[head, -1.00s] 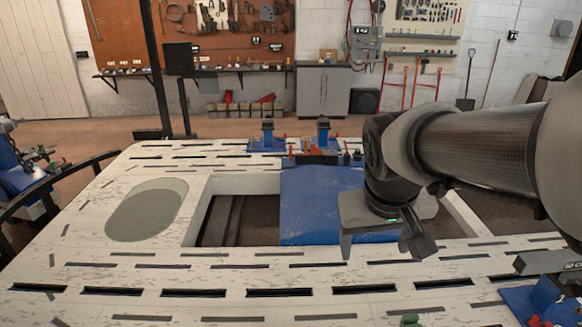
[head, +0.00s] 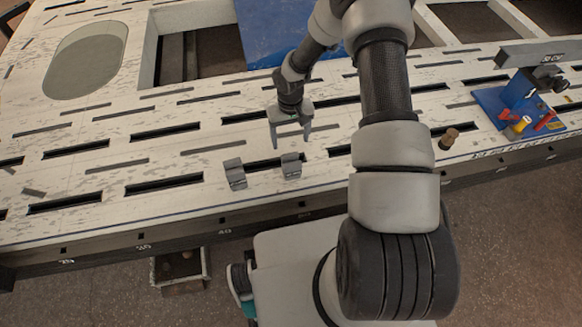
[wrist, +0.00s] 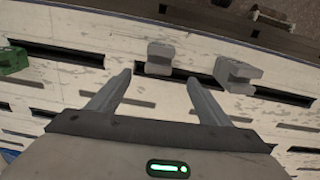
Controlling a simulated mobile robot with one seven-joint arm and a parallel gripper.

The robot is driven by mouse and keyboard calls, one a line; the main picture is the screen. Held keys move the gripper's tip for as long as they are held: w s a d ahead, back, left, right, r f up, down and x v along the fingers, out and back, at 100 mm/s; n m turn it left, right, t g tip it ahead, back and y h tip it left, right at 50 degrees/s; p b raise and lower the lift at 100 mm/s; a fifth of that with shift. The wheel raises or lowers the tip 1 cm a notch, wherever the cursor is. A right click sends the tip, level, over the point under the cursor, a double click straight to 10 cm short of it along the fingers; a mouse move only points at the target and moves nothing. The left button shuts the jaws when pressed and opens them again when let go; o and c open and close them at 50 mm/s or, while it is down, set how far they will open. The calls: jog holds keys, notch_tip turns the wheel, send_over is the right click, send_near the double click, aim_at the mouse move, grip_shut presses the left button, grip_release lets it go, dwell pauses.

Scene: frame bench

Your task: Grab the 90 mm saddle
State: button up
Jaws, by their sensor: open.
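Two small grey notched blocks, which look like saddles, stand near the front edge of the bench. In the head view one block (head: 291,165) is just in front of my gripper (head: 291,135) and the other block (head: 235,174) is to its left. I cannot read a size on either. In the wrist view the first block (wrist: 160,58) lies beyond and between the fingertips of my gripper (wrist: 158,78), apart from them. The second block (wrist: 236,74) is to the right, outside the fingers. My gripper is open and empty.
The slotted white bench top (head: 120,118) has large openings and a blue panel (head: 285,30) at the back. A blue fixture (head: 520,108) stands at the right, with a small brown cylinder (head: 448,138) left of it. A green part (wrist: 12,60) shows in the wrist view.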

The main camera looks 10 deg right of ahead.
aim_at(290, 159)
notch_tip(290, 159, down, 12)
jog(key=b, duration=0.2)
jog(key=shift+b, duration=0.35)
jog(key=shift+s+d+f+b, duration=0.15)
jog(key=shift+f+b, duration=0.65)
jog(key=shift+f, duration=1.8)
jog(key=shift+c, duration=0.2)
jog(key=c, duration=1.5)
